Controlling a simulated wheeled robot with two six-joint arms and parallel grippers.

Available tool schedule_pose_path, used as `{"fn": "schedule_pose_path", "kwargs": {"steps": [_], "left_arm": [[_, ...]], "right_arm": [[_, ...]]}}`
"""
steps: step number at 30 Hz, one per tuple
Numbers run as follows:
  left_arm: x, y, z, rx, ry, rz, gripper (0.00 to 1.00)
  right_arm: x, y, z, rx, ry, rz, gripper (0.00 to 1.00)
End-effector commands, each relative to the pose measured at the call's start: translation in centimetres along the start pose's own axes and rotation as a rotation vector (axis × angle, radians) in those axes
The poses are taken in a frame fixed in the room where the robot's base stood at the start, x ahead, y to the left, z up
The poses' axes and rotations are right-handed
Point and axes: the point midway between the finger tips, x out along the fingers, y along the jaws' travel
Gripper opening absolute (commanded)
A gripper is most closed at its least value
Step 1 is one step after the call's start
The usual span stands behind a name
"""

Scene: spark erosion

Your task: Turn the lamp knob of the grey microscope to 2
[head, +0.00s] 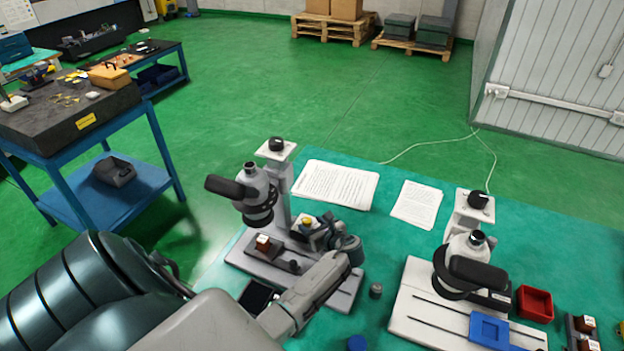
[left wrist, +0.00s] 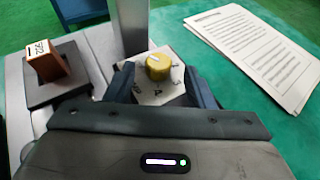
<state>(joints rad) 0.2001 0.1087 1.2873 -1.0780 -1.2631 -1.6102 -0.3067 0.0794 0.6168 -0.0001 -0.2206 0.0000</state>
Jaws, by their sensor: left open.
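The grey microscope (head: 283,205) stands on the teal bench at the centre of the head view. Its yellow lamp knob (head: 307,221) sits low beside the column. In the left wrist view the knob (left wrist: 158,66) sits on a pale plate (left wrist: 150,90) with dark marks around it. A light line shows on the knob's top, but I cannot tell which number it points at. My left gripper (head: 326,234) is open, its two dark fingers (left wrist: 160,86) on either side of the plate and knob, apart from the knob. My right gripper is not in view.
A brown block (left wrist: 46,62) stands on the base left of the knob. Printed sheets (head: 337,184) lie behind the microscope. A second, white-based microscope (head: 465,262) stands to the right, with a blue tray (head: 489,330) and a red tray (head: 535,303). A small grey cylinder (head: 376,290) stands between.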

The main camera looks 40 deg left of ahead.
Motion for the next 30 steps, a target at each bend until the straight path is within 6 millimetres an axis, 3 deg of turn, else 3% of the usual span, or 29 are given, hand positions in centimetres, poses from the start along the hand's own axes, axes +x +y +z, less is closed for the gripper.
{"fn": "schedule_pose_path", "kwargs": {"steps": [5,12,19,30], "left_arm": [[0.9,0.1,0.0,0.000,0.000,0.001,0.49],[0.9,0.1,-0.1,-0.001,0.000,0.000,0.47],[0.9,0.1,-0.1,-0.001,0.000,0.000,0.04],[0.8,0.3,0.3,0.023,-0.001,-0.053,0.04]], "right_arm": [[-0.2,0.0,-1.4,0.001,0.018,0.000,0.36],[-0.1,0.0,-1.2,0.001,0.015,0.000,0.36],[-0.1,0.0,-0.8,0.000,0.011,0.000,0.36],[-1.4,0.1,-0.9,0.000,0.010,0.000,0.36]]}}
